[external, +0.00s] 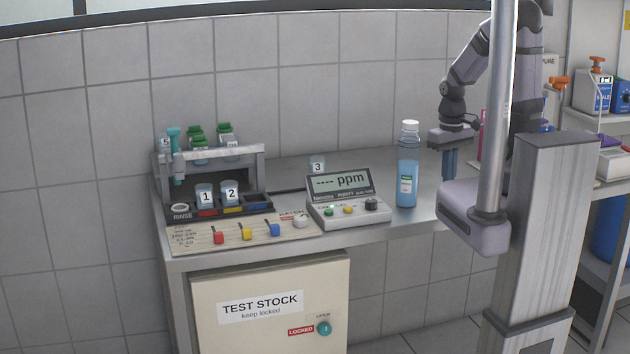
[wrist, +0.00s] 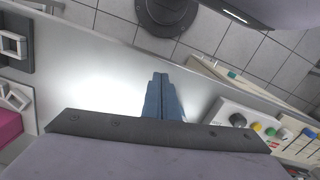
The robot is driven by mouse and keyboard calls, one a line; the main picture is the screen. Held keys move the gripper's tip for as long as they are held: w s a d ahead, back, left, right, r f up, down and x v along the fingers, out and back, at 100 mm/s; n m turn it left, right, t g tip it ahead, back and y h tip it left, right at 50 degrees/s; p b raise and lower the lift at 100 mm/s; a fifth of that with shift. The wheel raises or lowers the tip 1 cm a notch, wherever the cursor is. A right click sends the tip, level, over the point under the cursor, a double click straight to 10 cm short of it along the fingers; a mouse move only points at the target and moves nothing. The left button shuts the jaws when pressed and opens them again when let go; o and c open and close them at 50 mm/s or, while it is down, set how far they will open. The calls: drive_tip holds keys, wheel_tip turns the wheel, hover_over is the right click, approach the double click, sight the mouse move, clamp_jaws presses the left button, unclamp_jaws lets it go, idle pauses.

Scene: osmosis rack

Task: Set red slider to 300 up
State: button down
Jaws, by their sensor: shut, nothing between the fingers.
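The red slider (external: 218,237) is a small red block at the left of a beige slider panel (external: 190,238) on the bench front. A yellow slider (external: 247,233) and a blue slider (external: 275,229) sit to its right, then a pale round knob (external: 300,221). Small markings left of the red slider are too small to read. My gripper (external: 450,176) hangs fingers-down over the right part of the bench, beyond the bottle and far from the panel. Its blue fingers (wrist: 160,78) are shut together and empty in the wrist view.
A meter (external: 345,200) showing "---- ppm" and a blue bottle (external: 407,170) stand between my gripper and the panel. A rack (external: 258,152) with numbered beakers stands behind the panel. The locked cabinet (external: 260,325) is below. The bench around my gripper is clear.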

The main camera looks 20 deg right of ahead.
drive_tip(key=s+a+f+n+t+b, duration=0.15)
drive_tip(key=s+a+f+n, duration=0.35)
drive_tip(key=a, duration=0.8)
drive_tip(key=s+a+f+n+b, duration=0.25)
drive_tip(key=s+a+n, duration=0.35)
drive_tip(key=a, duration=0.7)
drive_tip(key=s+a+f+n+t+b, duration=0.1)
drive_tip(key=s+a+f+n, duration=0.4)
drive_tip(key=a, duration=0.8)
drive_tip(key=w+a+r+m+t+y, duration=0.1)
drive_tip(key=w+a+r+t+y, duration=0.1)
drive_tip(key=a+r, duration=0.6)
drive_tip(key=w+a+r+m+t+y, duration=0.1)
drive_tip(key=w+a+r+y, duration=0.1)
drive_tip(key=a+r, duration=0.6)
drive_tip(key=shift+w+a+t+y, duration=0.35)
drive_tip(key=shift+a+y, duration=0.05)
drive_tip(key=shift+a, duration=0.25)
drive_tip(key=shift+f, duration=0.15)
